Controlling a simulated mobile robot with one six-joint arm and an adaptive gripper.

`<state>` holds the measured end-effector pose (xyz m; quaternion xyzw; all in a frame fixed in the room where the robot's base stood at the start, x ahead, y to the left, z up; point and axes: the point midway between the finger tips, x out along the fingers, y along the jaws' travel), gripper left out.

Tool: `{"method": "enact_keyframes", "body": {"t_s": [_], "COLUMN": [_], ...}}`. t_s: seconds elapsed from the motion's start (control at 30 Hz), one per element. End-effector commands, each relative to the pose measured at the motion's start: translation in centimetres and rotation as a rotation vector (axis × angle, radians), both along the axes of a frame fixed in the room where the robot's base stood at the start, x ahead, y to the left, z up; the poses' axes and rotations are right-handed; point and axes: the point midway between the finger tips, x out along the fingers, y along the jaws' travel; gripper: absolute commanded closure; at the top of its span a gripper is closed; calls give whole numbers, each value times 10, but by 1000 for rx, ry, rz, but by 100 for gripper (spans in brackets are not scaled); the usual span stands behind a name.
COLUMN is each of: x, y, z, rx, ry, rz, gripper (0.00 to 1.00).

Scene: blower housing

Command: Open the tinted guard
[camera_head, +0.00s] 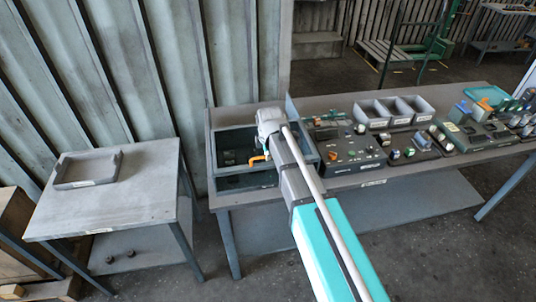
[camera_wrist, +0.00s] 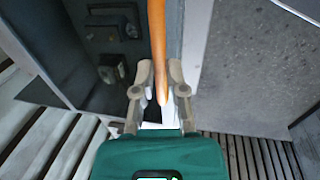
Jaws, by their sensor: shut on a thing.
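The tinted guard (camera_head: 232,148) is a dark see-through pane in a grey frame at the left end of the long bench. Its orange handle (camera_head: 259,158) shows beside my wrist. In the wrist view the orange handle (camera_wrist: 157,40) runs down between the fingers of my gripper (camera_wrist: 160,90), which is shut on it. The dark guard pane (camera_wrist: 60,50) lies left of the handle, with blurred parts behind it. My arm covers part of the guard in the head view. I cannot tell whether the guard is lifted at all.
Control panels (camera_head: 345,150) and grey bins (camera_head: 397,110) stand right of the guard on the bench. A separate side table (camera_head: 130,200) with a grey tray (camera_head: 87,181) stands at left. A ribbed wall is close behind; open floor lies in front.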

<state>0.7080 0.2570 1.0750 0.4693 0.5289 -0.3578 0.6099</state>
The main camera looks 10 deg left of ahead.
Motion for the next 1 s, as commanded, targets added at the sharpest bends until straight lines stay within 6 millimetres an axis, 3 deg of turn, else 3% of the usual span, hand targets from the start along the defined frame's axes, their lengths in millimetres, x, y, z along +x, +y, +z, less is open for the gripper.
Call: {"method": "enact_keyframes", "body": {"t_s": [0.27,0.8,1.0], "x": [38,180,212], "y": [13,59,69], "z": [0,0,0], "rx": [1,1,0], "ry": [-2,-2,-2], "rz": [0,0,1], "gripper": [100,100,100]}}
